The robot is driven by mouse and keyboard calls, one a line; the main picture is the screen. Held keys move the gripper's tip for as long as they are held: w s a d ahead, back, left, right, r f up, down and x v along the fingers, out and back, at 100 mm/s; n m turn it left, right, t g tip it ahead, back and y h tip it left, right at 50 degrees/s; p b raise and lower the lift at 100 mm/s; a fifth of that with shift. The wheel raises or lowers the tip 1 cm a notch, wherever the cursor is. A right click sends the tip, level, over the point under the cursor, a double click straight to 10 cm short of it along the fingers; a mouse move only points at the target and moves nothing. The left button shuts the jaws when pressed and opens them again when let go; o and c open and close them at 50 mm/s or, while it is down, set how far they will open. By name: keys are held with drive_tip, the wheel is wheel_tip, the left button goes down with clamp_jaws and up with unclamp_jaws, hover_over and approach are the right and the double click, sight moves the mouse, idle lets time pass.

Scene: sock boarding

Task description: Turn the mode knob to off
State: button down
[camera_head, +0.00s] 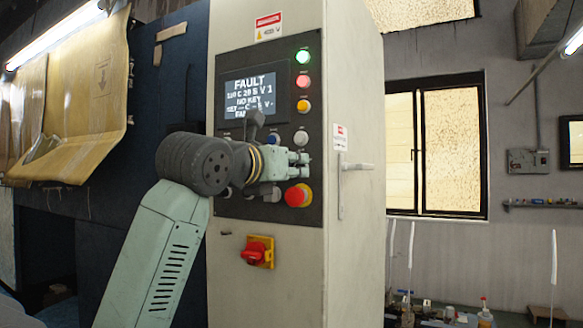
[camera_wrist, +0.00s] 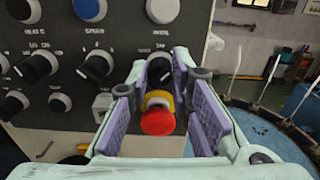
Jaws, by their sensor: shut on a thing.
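The mode knob (camera_wrist: 159,71) is a black knob on the dark control panel, under a label that seems to read MODE in the wrist view. My gripper (camera_wrist: 160,68) reaches over the panel with its purple-padded fingers on either side of this knob, shut on it. The fingertips partly cover the knob, and I cannot tell which position its pointer marks. In the head view my gripper (camera_head: 298,160) is at the right side of the panel and hides the knob.
A red emergency button (camera_wrist: 158,119) with a yellow collar lies below the knob, between my fingers; it also shows in the head view (camera_head: 297,196). Other black knobs (camera_wrist: 96,67) are close at left. The cabinet screen (camera_head: 249,94) reads FAULT. A red switch (camera_head: 255,252) is lower down.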

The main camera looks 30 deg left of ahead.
drive_tip(key=shift+a+n+b, duration=0.1)
drive_tip(key=shift+n+b, duration=2.3)
drive_tip(key=shift+n, duration=1.8)
drive_tip(key=c, duration=1.4)
unclamp_jaws()
drive_tip(key=shift+c, duration=0.2)
drive_tip(key=s, duration=1.2)
drive_tip(key=shift+d, duration=0.35)
